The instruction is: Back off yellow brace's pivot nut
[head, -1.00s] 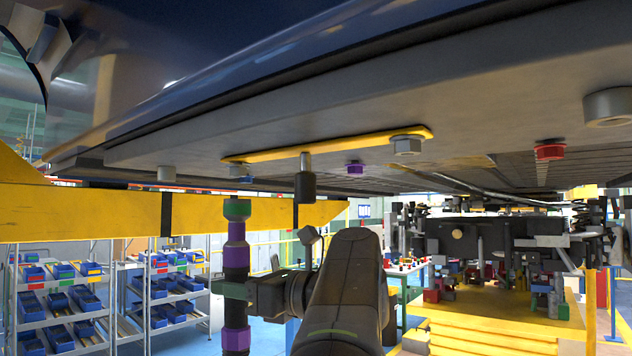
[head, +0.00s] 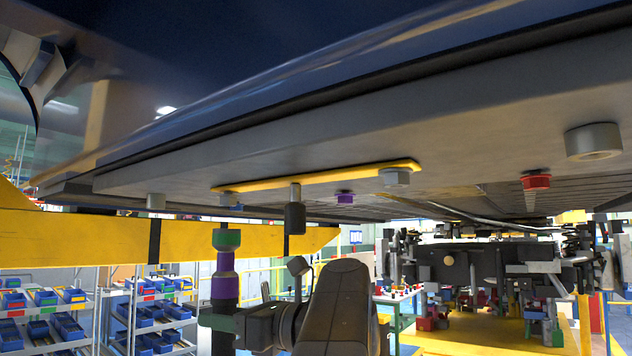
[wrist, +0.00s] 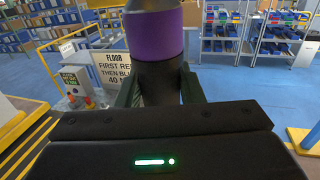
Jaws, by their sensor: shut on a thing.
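The yellow brace (head: 330,176) is a long flat bar against the grey underside of the body. A grey hex nut (head: 395,177) sits at its right end. A pin with a dark sleeve (head: 295,218) hangs from its middle. My gripper (head: 222,322) is shut on an upright dark tool with a purple band and a green top (head: 226,239). The tool's top is below and apart from the brace, left of the hanging pin. The tool's lower end is hidden there.
A purple nut (head: 345,198), a red nut (head: 536,182) and a grey round boss (head: 593,142) also hang from the underside. A yellow beam (head: 90,239) crosses at left behind the tool. Shelves with blue bins (head: 70,334) stand farther back.

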